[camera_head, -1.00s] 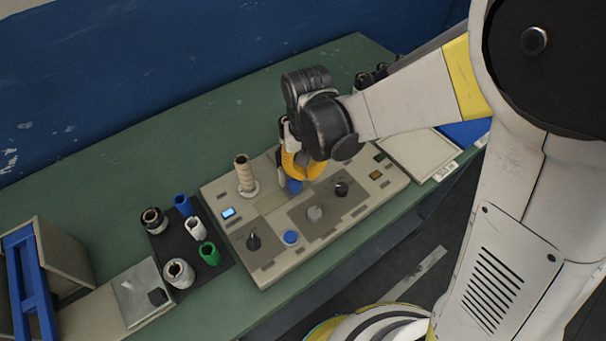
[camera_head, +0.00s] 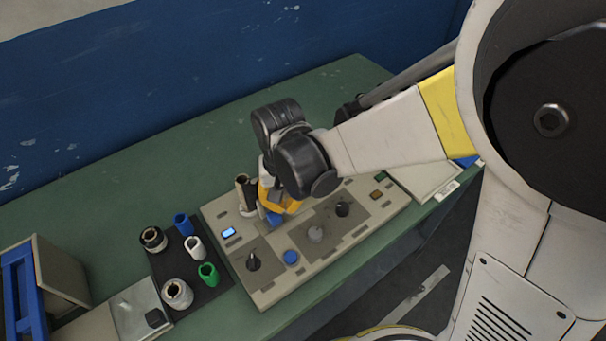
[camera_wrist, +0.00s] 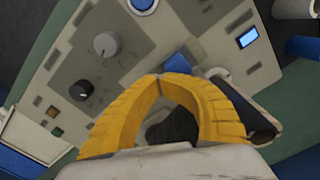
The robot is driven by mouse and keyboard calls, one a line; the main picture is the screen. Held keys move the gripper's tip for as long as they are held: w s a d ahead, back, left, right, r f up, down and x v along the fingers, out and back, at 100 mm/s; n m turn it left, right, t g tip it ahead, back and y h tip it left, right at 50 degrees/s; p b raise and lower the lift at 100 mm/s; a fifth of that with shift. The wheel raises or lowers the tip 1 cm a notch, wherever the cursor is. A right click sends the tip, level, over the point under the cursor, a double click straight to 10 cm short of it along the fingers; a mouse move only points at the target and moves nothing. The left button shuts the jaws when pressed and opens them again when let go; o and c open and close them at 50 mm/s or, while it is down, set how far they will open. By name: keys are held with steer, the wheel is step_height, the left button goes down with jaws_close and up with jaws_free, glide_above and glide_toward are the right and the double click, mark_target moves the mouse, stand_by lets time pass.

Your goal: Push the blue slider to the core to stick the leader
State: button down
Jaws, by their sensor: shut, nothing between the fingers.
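The blue slider (camera_head: 274,217) sits on the beige panel below my gripper, a little right of the core. In the wrist view the slider (camera_wrist: 177,63) is just beyond my fingertips. The core (camera_head: 242,191) is a brown tube standing upright on a pale round base (camera_wrist: 217,72). My gripper (camera_head: 281,206) is shut and empty, with its yellow fingers at the slider. In the wrist view its fingertips (camera_wrist: 161,78) meet close to the slider. I cannot tell whether the slider touches the core. The fingers and wrist hide part of the panel.
The panel (camera_head: 345,244) carries black and grey knobs, a blue button (camera_head: 291,257) and a small lit screen (camera_head: 229,232). A black mat (camera_head: 212,287) with several rolls lies to the left. A beige tray (camera_head: 425,181) is at the right. The green table behind is clear.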

steer(key=shift+w+d, duration=0.25)
steer(key=shift+d, duration=0.15)
step_height(320, 180, up, 8)
steer(key=p, duration=0.6)
stand_by(0.4)
steer(key=s+d+r+t, duration=0.3)
steer(key=d+r, duration=0.3)
steer(key=d, duration=0.4)
steer(key=s+d+r+t, duration=0.2)
steer(key=d+r+t, duration=0.2)
steer(key=d+r, duration=0.3)
steer(key=d, duration=0.3)
steer(key=shift+s+d+r+m, duration=0.15)
steer(key=shift+s+d+m, duration=0.25)
